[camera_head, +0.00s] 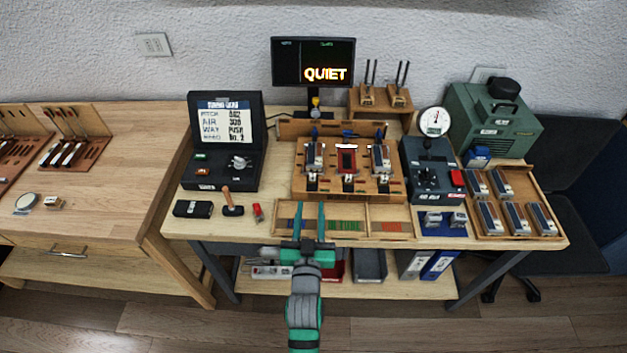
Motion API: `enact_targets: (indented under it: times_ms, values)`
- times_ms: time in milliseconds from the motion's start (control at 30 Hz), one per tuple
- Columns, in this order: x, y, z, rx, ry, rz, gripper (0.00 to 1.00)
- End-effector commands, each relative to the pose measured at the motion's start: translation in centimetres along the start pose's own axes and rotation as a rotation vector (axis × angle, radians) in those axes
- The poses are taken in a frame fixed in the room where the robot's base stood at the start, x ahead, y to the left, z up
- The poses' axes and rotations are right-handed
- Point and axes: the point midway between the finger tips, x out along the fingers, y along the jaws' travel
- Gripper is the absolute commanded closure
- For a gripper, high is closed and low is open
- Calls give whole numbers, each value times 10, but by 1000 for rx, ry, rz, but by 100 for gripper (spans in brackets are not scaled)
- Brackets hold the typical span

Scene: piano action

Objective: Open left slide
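A wooden fixture (347,194) stands at the middle of the right table. It holds three upright units side by side: a left unit (313,158), a red middle unit (347,160) and a right unit (381,158). Blue knobs show behind the left and right units. I cannot tell for sure which part is the left slide, or whether it is open or shut. My gripper (309,222) is open and empty, its two teal fingers apart. It is in front of the fixture, over the left part of a shallow divided tray (360,234) at the table's front edge.
A black display case (200,165), a black box (193,209) and a wooden-handled tool (230,204) are on the left. A dark control box (432,172), a round gauge (434,121), a green machine (496,125) and a tray of blocks (553,205) are on the right. A monitor (313,62) reads QUIET.

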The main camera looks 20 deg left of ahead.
Motion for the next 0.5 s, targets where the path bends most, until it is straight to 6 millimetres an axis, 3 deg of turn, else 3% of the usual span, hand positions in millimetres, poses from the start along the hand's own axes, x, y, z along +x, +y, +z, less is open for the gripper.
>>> enact_targets:
  times_ms: [500]
  values:
    - [76,0,-1,1,1,1,66]
